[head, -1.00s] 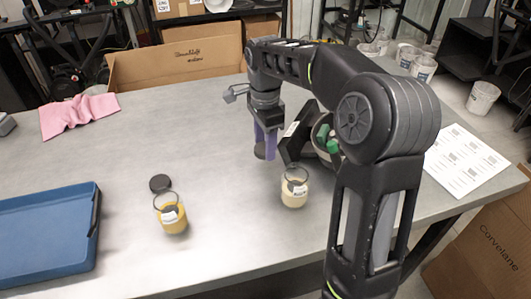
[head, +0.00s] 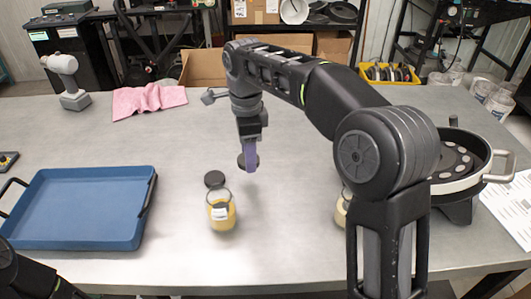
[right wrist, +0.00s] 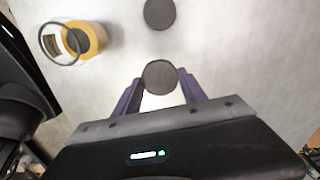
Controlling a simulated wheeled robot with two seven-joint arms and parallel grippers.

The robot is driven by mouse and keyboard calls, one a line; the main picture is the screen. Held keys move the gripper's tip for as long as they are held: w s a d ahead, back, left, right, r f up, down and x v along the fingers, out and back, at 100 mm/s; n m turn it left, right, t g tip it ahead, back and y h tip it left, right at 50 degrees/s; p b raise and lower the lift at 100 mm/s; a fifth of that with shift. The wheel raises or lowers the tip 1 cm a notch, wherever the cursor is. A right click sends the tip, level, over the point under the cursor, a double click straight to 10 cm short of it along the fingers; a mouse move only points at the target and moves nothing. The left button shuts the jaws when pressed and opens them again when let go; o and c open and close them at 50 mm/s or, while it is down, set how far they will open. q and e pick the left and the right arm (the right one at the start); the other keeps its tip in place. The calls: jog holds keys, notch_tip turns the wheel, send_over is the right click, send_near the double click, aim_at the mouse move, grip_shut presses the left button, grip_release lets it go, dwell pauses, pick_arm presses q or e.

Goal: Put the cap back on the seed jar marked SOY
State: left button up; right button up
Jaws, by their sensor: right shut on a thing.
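My right gripper (head: 249,163) has purple fingers shut on a dark round cap (head: 241,160). It holds the cap above the table, behind and slightly right of a yellow jar (head: 222,218). In the right wrist view the held cap (right wrist: 159,77) sits between the fingertips. A second dark cap (head: 215,179) lies on the table behind the yellow jar. A cream jar (head: 341,210) is mostly hidden by my right arm. My left gripper is out of view.
A blue tray (head: 145,212) lies at left, with a pink cloth (head: 150,99) and a grey handheld tool (head: 70,85) behind. A round seed meter (head: 475,182) stands at right beside a printed sheet (head: 515,210). The table between tray and yellow jar is clear.

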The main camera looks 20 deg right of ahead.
jog(key=shift+a, duration=0.1)
dwell(0.7)
jog(key=n, duration=0.4)
jog(key=shift+d+f+n, duration=0.2)
jog(key=shift+f+n, duration=0.2)
jog(key=n, duration=0.5)
jog(key=shift+s+d+f, duration=0.1)
jog(key=shift+d+f, duration=0.1)
jog(key=shift+f, duration=0.15)
jog(key=n, duration=0.5)
jog(key=shift+d+f, duration=0.2)
jog(key=shift+f, duration=0.2)
jog(key=n, duration=0.5)
jog(key=shift+s+d+f, duration=0.15)
jog(key=shift+d+f, duration=0.05)
jog(key=shift+f, duration=0.15)
